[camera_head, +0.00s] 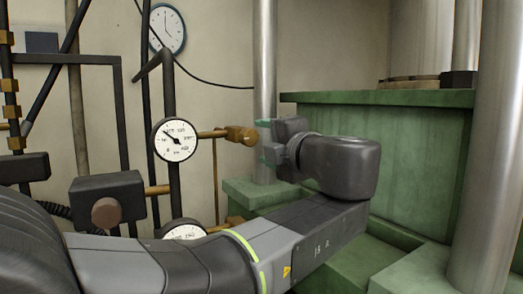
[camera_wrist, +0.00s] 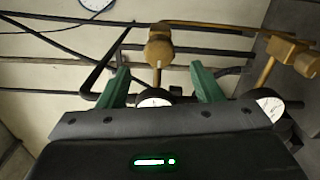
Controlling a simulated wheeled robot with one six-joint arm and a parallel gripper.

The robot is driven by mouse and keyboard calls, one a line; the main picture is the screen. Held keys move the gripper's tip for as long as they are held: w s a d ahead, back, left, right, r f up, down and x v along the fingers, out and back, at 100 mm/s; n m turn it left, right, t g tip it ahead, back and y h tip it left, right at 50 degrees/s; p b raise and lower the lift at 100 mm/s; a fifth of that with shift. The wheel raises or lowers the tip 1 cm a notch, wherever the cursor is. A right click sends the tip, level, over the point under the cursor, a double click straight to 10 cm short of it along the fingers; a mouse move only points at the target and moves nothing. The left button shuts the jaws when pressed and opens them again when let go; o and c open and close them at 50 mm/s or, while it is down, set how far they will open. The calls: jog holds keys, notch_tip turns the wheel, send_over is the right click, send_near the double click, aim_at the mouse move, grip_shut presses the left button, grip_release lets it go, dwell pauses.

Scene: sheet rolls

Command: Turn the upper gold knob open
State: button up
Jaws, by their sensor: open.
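The upper gold knob (camera_head: 243,136) sits at the right end of a short gold pipe beside the upper round gauge (camera_head: 174,140). My gripper (camera_head: 263,140) is just to the right of this knob in the head view, its green fingers apart and pointing left toward it. In the wrist view the knob (camera_wrist: 158,48) shows ahead, in line with the gap between the green fingers (camera_wrist: 160,70). The fingers look open and empty; I cannot tell whether a tip touches the knob. A lower gold knob (camera_wrist: 305,63) shows at the right edge of the wrist view.
A lower gauge (camera_head: 185,231) is partly hidden behind my arm. A dark box with a round brown knob (camera_head: 106,211) and black pipes (camera_head: 120,140) stand left. Green machinery (camera_head: 390,140) and a silver column (camera_head: 265,60) stand behind my gripper. A clock (camera_head: 167,29) hangs on the wall.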

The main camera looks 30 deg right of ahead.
aim_at(251, 139)
jog(key=s, duration=0.6)
jog(key=shift+s+d+b, duration=0.2)
jog(key=shift+s+b, duration=0.05)
jog(key=shift+b, duration=0.1)
jog(key=shift+w, duration=0.15)
jog(key=w, duration=0.4)
jog(key=w+p, duration=0.1)
jog(key=w, duration=0.4)
jog(key=w+a, duration=0.1)
jog(key=w, duration=0.3)
jog(key=shift+w+p, duration=0.3)
jog(key=shift+p, duration=0.05)
jog(key=shift+s, duration=0.15)
